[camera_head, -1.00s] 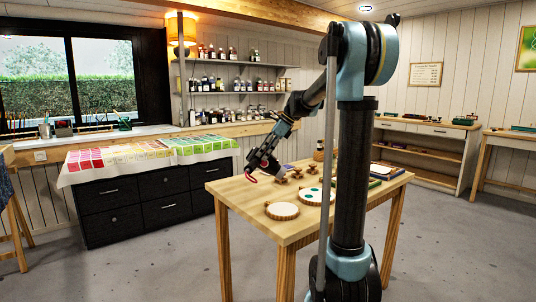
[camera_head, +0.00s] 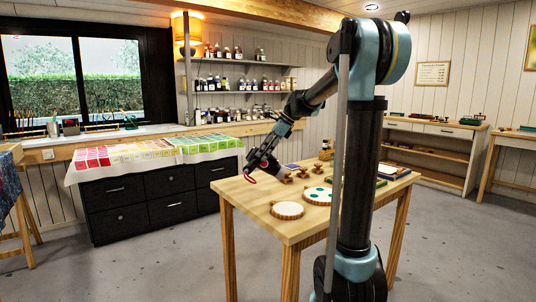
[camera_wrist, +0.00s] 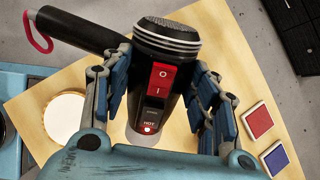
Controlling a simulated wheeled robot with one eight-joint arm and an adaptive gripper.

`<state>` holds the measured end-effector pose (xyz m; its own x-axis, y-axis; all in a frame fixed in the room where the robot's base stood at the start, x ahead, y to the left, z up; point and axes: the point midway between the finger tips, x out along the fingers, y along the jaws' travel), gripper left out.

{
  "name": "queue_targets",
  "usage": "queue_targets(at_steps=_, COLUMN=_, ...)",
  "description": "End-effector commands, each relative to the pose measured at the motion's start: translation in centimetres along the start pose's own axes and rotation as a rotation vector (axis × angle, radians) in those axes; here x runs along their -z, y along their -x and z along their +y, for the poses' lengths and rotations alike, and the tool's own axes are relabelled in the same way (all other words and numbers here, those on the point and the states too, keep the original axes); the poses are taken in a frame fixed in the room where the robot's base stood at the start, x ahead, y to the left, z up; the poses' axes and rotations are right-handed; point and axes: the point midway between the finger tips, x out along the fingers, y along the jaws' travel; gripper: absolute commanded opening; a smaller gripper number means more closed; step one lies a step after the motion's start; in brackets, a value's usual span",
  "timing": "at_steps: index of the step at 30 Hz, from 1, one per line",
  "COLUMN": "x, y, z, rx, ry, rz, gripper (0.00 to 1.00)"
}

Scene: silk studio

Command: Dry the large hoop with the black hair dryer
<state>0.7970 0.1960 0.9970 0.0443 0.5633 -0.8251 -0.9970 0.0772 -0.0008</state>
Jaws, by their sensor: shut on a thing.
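My gripper (camera_wrist: 160,88) is shut on the black hair dryer (camera_wrist: 165,48), with its fingers on both sides of the body. The dryer's handle (camera_wrist: 85,32) points to the upper left and ends in a red loop. A red 0/I switch faces the wrist camera, and a small light glows by the word HOT. In the head view my gripper (camera_head: 262,162) holds the dryer above the table's far left part. A smaller plain white hoop (camera_head: 287,210) lies nearer the front.
The wooden table (camera_head: 252,203) also bears several wooden stamps (camera_head: 303,173) by the gripper. Red (camera_wrist: 258,121) and blue (camera_wrist: 275,158) pads lie right of the dryer in the wrist view. A black drawer cabinet (camera_head: 120,215) stands left, with open floor between.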

Motion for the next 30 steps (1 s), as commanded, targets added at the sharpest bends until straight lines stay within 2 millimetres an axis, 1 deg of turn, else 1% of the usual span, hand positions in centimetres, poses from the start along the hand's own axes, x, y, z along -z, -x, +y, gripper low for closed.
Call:
queue_targets(at_steps=5, x=-0.3, y=-0.2, z=0.3, rx=0.0, ry=-0.001, rz=-0.001, gripper=0.14)
queue_targets(at_steps=30, x=0.8, y=0.6, z=2.2, rx=0.0, ry=-0.001, rz=-0.001, gripper=0.14)
